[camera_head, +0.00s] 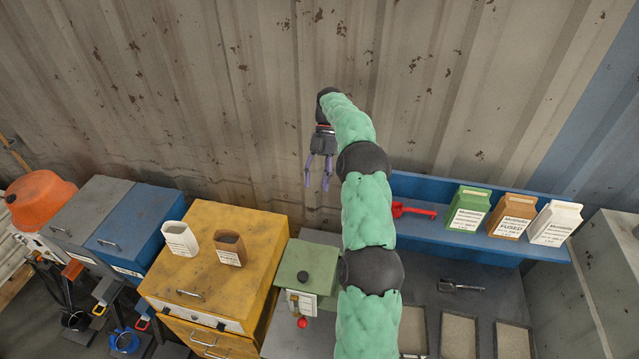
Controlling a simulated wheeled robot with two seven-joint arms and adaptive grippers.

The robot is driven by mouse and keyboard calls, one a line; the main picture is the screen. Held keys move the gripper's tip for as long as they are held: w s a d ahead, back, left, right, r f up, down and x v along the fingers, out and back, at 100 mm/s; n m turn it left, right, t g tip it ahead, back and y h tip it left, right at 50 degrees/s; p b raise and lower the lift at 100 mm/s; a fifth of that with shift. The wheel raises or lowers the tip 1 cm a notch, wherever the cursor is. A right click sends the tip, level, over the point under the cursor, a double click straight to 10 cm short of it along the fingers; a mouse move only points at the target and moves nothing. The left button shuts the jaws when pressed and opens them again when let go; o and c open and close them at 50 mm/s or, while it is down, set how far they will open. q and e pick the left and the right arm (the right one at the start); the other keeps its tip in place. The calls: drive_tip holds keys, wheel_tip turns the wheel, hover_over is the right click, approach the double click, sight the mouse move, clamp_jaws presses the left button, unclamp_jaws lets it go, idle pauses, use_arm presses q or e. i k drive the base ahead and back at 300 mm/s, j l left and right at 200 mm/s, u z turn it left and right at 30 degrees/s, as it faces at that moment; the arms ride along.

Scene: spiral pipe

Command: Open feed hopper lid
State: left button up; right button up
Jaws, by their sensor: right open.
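No label that I can read marks the feed hopper, so I cannot tell which lid is its own. A green box with a black knob on top (307,268) stands in the middle, its top closed. At the left, a grey box (91,208) and a blue box (134,227) have closed tops with handles. My right gripper (317,186) is open and empty, its purple fingers pointing down. It hangs in front of the corrugated wall, above the green box in the picture and apart from it. My left gripper is not in view.
A yellow cabinet (202,278) carries a white container (180,239) and a brown container (230,248). A blue shelf (440,229) at right holds a red scoop (412,211) and several cartons (513,215). An orange drum-like thing (40,198) stands far left. My right arm hides part of the bench.

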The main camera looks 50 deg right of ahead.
sight(305, 266)
drive_tip(key=k+j, duration=0.2)
drive_tip(key=j, duration=0.2)
drive_tip(key=k+j, duration=0.2)
drive_tip(key=j, duration=0.2)
drive_tip(key=k+j, duration=0.2)
drive_tip(key=j, duration=0.2)
